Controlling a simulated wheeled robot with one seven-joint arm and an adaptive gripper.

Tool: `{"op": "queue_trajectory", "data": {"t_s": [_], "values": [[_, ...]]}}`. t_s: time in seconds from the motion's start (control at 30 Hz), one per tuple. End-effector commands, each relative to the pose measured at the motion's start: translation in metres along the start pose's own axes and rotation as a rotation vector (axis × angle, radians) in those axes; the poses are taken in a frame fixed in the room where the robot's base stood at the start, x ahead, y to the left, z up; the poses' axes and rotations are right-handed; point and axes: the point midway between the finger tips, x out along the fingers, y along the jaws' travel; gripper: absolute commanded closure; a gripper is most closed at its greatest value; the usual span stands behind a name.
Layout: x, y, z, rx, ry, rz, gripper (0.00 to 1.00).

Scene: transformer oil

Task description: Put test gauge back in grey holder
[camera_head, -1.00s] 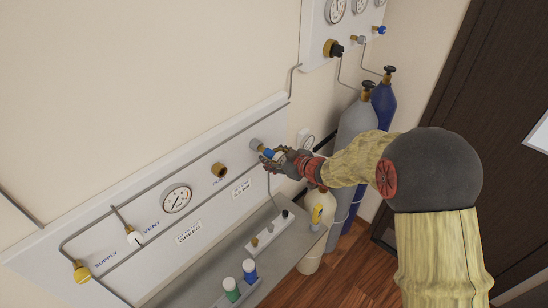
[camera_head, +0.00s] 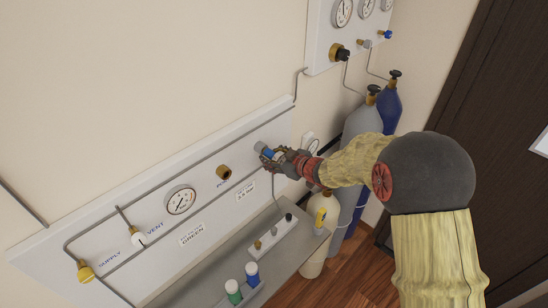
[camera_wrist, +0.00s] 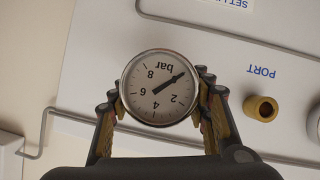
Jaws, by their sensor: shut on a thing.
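The test gauge is a round white dial marked in bar, seen face-on in the wrist view (camera_wrist: 158,88). Its needle points to the upper right of that picture. My gripper (camera_wrist: 160,98) is shut on it, one finger on each side of its rim. In the head view my gripper (camera_head: 270,156) is in front of the wall panel, right of the brass port (camera_head: 223,172), with the gauge's grey body (camera_head: 261,147) at its tip. A light grey block (camera_head: 272,240) with small fittings sits on the shelf below; I cannot tell for sure that it is the grey holder.
The wall panel carries a fixed gauge (camera_head: 180,200), pipes and valves. Green (camera_head: 233,291) and blue (camera_head: 252,273) bottles stand on the grey shelf (camera_head: 190,287). Gas cylinders (camera_head: 362,125) stand to the right, behind my arm. The brass port also shows in the wrist view (camera_wrist: 261,107).

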Motion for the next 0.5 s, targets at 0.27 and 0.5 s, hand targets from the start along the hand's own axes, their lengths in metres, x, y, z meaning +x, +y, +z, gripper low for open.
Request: {"op": "queue_trajectory", "data": {"t_s": [0.27, 0.5], "values": [[0.0060, 0.0002, -0.0044, -0.001, 0.003, 0.000, 0.97], [0.0086, 0.0006, -0.0060, -0.001, 0.003, 0.001, 0.52]]}}
